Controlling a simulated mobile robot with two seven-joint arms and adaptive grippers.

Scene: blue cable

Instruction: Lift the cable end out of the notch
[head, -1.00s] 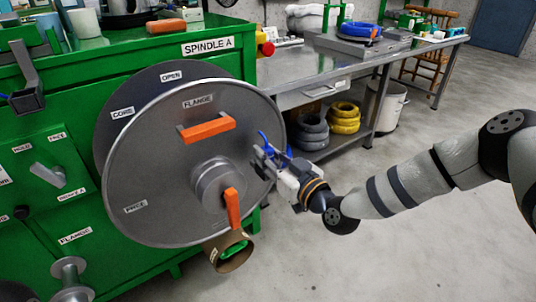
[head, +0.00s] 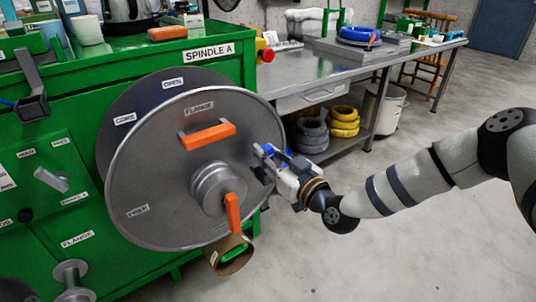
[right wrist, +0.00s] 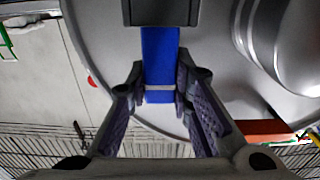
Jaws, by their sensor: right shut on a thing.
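The blue cable end (right wrist: 160,65) is a flat blue length in the right wrist view, with a pale band near its lower end. My right gripper (right wrist: 160,88) is shut on it, one finger on each side. The cable's upper part meets a dark block (right wrist: 160,12) at the top of that view; whether this is the notch I cannot tell. In the head view my right gripper (head: 266,158) is at the right edge of the grey flange (head: 150,170), with a little blue showing beside it. My left gripper is not in view.
The flange carries an orange handle (head: 208,136) and an orange lever (head: 232,212) near its hub. The green cabinet (head: 60,160) stands behind it. A steel bench (head: 330,75) with yellow coils (head: 344,122) beneath is at the back. The floor at the lower right is clear.

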